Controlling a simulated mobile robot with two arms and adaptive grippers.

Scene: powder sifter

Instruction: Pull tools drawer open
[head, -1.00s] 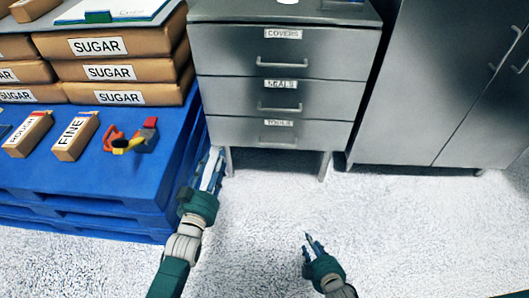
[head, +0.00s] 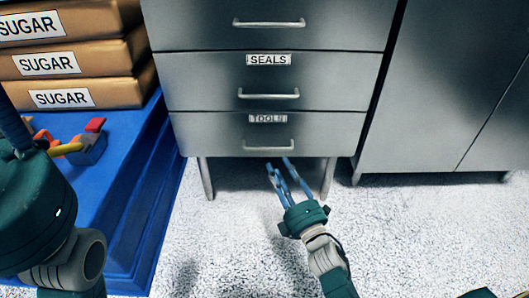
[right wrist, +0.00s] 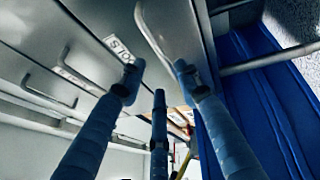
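The tools drawer (head: 210,135) is the lowest of the grey cabinet's drawers, labelled TOOLS, and its front looks flush and closed. Its bar handle (head: 268,146) is below the label. My right gripper (head: 279,167) is just below and in front of this handle, fingers pointing at the cabinet. In the right wrist view its blue fingers (right wrist: 158,85) are spread with nothing between them. The nearest handle (right wrist: 152,32) runs close to the fingertips there, apart from them as far as I can tell. My left gripper (head: 14,125) is partly cut off at the left edge.
The SEALS drawer (head: 200,80) is directly above, also shut. A blue pallet (head: 140,190) with sugar sacks (head: 75,62) stands on the left, colourful tools (head: 85,145) on it. A tall grey cabinet (head: 440,90) stands on the right. Floor (head: 420,230) in front is clear.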

